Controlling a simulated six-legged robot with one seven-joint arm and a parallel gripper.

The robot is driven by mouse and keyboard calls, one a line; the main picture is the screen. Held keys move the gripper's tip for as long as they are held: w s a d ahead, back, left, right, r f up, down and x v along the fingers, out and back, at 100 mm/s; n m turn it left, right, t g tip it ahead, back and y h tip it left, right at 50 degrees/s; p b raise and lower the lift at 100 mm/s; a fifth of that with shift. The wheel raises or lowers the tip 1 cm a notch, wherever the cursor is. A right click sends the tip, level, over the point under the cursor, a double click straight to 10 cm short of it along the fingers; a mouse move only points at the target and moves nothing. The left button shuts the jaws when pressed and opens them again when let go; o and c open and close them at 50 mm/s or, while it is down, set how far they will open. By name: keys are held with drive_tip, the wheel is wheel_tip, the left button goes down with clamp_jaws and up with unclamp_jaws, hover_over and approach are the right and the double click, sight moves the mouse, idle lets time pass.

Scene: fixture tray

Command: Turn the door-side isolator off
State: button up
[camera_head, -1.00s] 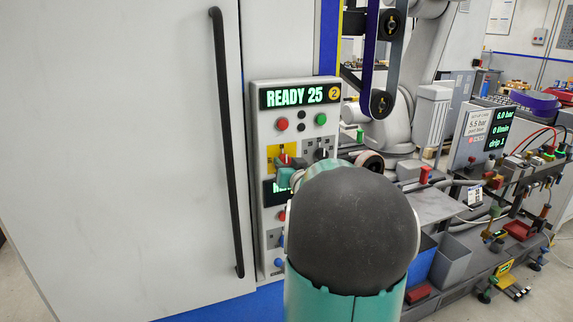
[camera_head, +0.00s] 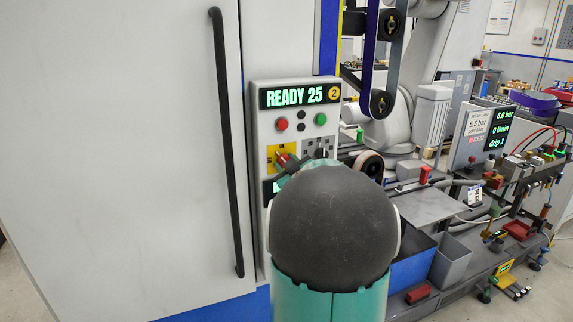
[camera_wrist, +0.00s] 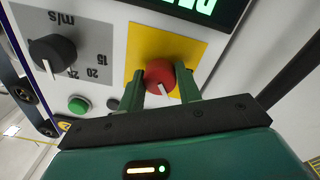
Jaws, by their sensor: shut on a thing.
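The isolator is a red rotary knob (camera_wrist: 159,74) with a white pointer mark, on a yellow plate (camera_wrist: 190,48) in the wrist view. My gripper (camera_wrist: 161,92) has its two green fingers on either side of the knob and is shut on it. The pointer mark slants toward the lower right in that view. In the head view the red knob (camera_head: 282,158) and yellow plate (camera_head: 271,152) show at the left of the control panel (camera_head: 262,120). My arm hides the panel's lower part there.
A black speed dial (camera_wrist: 52,52) and a green button (camera_wrist: 78,104) sit beside the yellow plate. The display (camera_head: 295,96) reads READY 25. A tall door with a black handle (camera_head: 226,140) stands left of the panel; a fixture bench (camera_head: 430,205) lies right.

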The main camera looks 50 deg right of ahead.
drive_tip(key=n, duration=1)
drive_tip(key=shift+n, duration=0.4)
drive_tip(key=o, duration=1)
drive_tip(key=shift+s, duration=0.1)
drive_tip(key=v, duration=1.3)
drive_tip(key=shift+s, duration=0.4)
